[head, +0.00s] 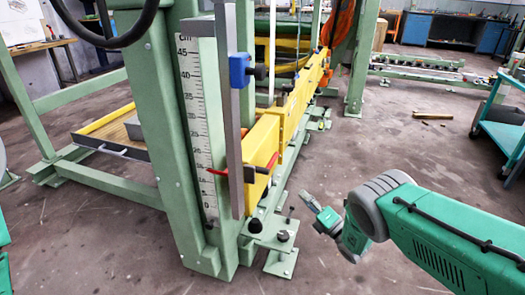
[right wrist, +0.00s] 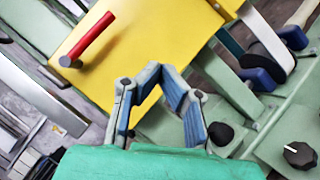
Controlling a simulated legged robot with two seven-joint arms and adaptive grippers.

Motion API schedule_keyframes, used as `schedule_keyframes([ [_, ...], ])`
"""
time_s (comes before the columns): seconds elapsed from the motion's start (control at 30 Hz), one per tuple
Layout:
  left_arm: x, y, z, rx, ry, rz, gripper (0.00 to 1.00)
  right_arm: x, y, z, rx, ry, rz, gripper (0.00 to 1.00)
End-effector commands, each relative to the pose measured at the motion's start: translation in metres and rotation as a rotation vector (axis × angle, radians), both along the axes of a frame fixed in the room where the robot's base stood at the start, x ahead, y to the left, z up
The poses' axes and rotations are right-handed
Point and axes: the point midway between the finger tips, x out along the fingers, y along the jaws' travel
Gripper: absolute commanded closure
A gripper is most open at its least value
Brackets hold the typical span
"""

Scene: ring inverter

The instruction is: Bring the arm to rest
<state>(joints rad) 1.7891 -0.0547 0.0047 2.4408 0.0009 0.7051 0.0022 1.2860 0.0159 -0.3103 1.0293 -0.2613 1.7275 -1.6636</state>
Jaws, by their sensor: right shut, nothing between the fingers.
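My right arm comes in from the right in the head view, and its gripper (head: 308,200) points up and left. It is a little to the right of the green machine's foot plate (head: 272,232), with nothing held. In the right wrist view the fingers of the gripper (right wrist: 158,72) come together in front of a yellow block (right wrist: 150,45) with a red handle (right wrist: 88,40). I cannot tell how far the fingertips are from the block. My left gripper is not in view.
The green machine post (head: 187,150) with a centimetre scale (head: 197,125) stands at the centre left. A yellow beam (head: 290,110) runs back from it. A green trolley (head: 500,135) stands at the right edge. The floor between is largely clear.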

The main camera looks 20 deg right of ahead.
Motion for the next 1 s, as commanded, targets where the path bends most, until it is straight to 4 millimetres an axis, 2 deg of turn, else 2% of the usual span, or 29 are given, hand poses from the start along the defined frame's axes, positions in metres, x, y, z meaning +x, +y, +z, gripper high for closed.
schedule_keyframes([
  [0.13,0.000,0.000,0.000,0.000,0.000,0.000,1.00,-0.002,-0.004,-0.008,0.048,0.081,-0.021,1.00],
  [0.23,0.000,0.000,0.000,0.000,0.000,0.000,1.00,-0.011,-0.014,-0.029,0.171,0.268,-0.078,1.00],
  [0.37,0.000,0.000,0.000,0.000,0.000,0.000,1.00,-0.049,-0.024,-0.068,0.445,0.624,-0.220,1.00],
  [0.47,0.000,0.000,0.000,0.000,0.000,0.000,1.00,-0.098,-0.024,-0.095,0.688,0.893,-0.369,1.00],
  [0.57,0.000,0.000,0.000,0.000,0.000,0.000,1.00,-0.164,-0.018,-0.113,0.932,1.133,-0.557,1.00],
  [0.63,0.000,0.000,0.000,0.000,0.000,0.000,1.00,-0.216,-0.011,-0.117,1.092,1.276,-0.710,1.00],
  [0.7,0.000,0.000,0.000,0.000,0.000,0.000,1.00,-0.264,-0.004,-0.116,1.224,1.382,-0.862,1.00],
  [0.8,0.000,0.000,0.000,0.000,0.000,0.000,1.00,-0.324,0.006,-0.107,1.360,1.483,-1.060,1.00],
  [1.0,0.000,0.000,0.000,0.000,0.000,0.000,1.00,-0.421,0.019,-0.076,1.528,1.576,-1.416,1.00],
])
